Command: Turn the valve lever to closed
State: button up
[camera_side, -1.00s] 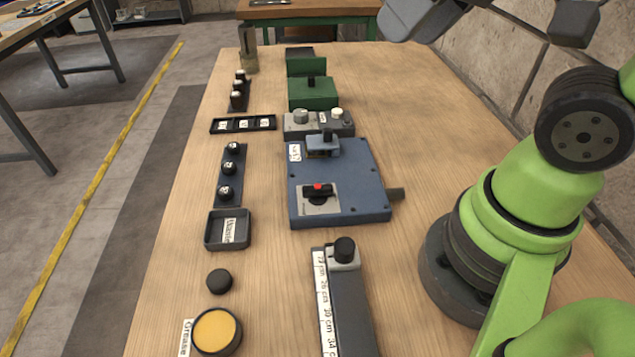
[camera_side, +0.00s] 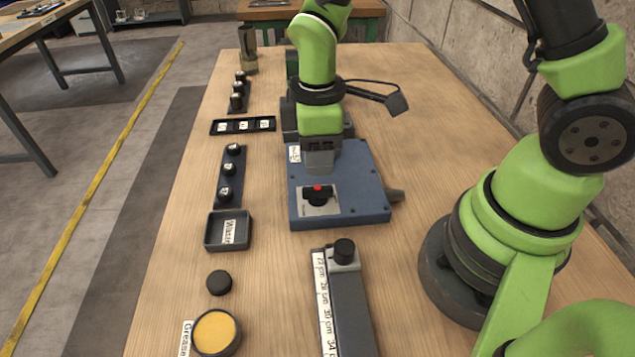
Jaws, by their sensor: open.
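The blue valve box (camera_side: 362,203) stands near the middle of the wooden table. On its near left part is a pale plate with a short black lever (camera_side: 318,194) marked red on top. The lever looks to lie roughly crosswise in the picture. My gripper (camera_side: 319,170) points down over the box, just behind the lever in the picture. It is open, but its fingers are small and hard to make out. Whether it touches the box is unclear. It hides the blue-grey bracket with a black knob at the back of the box.
A grey slide rail with a black knob (camera_side: 345,251) lies in front of the box. To the left are a tray labelled Waste (camera_side: 228,231), a black puck (camera_side: 219,283), a Grease tin (camera_side: 215,333) and racks of small bottles (camera_side: 229,175).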

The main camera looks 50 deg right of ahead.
aim_at(318, 188)
notch_tip(318, 188, down, 7)
jog(key=shift+f, duration=0.1)
dwell(0.3)
grip_shut()
